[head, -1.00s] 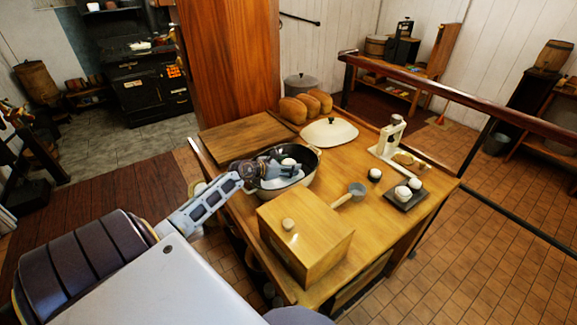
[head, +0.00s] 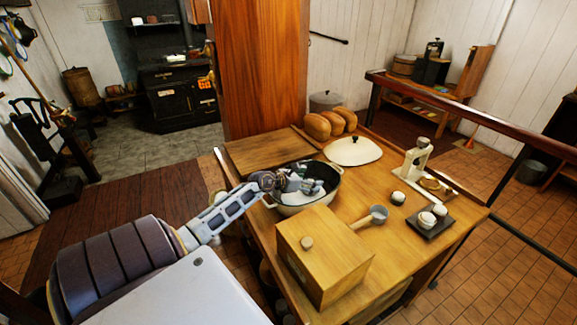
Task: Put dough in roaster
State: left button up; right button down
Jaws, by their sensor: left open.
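Pale patches show around the fingers; I cannot tell whether one is dough. A white dough ball (head: 398,197) sits on the table to the right. The roaster's cream lid (head: 354,152) lies behind the roaster. My right gripper is not in view.
Several bread loaves (head: 330,123) lie at the back. A white scale-like device (head: 416,160) stands at right. A cutting board (head: 262,155) is at left.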

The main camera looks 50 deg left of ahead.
pick_arm(q)
jog(key=shift+v, duration=1.85)
jog(key=v, duration=0.7)
jog(key=shift+s+b, duration=0.25)
jog(key=shift+b, duration=0.1)
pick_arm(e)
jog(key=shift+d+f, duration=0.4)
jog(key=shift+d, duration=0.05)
pick_arm(q)
jog(key=shift+r, duration=0.1)
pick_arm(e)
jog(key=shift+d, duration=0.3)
